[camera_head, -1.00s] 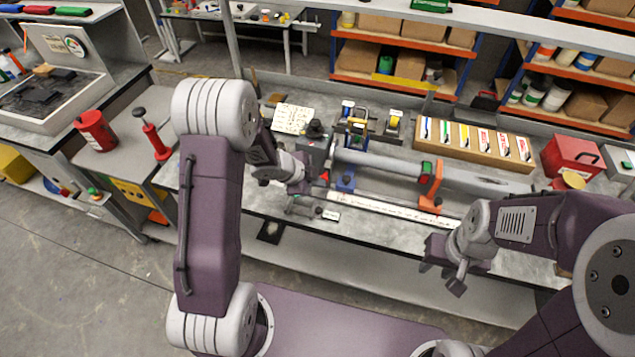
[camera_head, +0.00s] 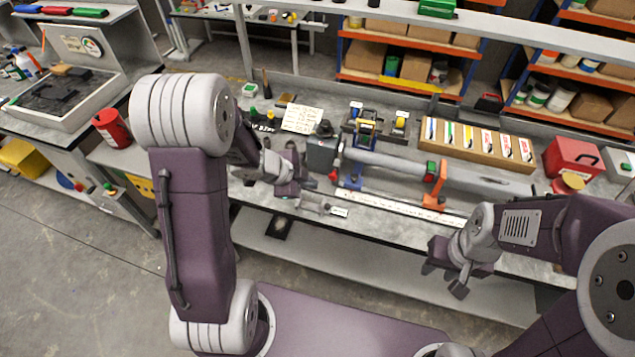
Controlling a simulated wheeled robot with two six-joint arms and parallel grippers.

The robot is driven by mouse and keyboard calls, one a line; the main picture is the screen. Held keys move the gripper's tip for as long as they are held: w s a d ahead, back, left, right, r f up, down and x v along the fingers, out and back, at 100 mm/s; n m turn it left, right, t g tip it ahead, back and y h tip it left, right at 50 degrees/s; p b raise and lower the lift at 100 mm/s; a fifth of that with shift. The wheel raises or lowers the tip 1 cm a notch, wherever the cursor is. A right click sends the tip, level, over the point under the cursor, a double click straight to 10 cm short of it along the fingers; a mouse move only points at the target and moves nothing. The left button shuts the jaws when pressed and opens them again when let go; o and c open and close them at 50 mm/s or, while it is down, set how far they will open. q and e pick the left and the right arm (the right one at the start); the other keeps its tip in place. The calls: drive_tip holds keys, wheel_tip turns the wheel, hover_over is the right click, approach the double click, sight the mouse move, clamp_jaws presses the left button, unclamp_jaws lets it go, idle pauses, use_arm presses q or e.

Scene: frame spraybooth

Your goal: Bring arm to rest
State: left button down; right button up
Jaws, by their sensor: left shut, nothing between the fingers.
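My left gripper (camera_head: 303,183) hangs over the front part of the bench (camera_head: 395,222), close to the near end of a long grey tube. It is shut and empty. My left arm rises from the lower left and hides part of the bench behind it. My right gripper (camera_head: 443,279) is in front of the bench edge, pointing down and left. Its two fingers look apart, with nothing seen between them.
The grey tube (camera_head: 455,176) lies across the bench, with an orange support (camera_head: 436,190) and a white ruler strip (camera_head: 390,205) beside it. A wooden box of packets (camera_head: 478,145) and a red box (camera_head: 572,156) stand behind. The floor at left is clear.

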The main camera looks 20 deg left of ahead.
use_arm(q)
drive_tip(key=shift+s+a+r, duration=0.2)
drive_tip(key=shift+s+r, duration=0.1)
drive_tip(key=shift+s, duration=0.1)
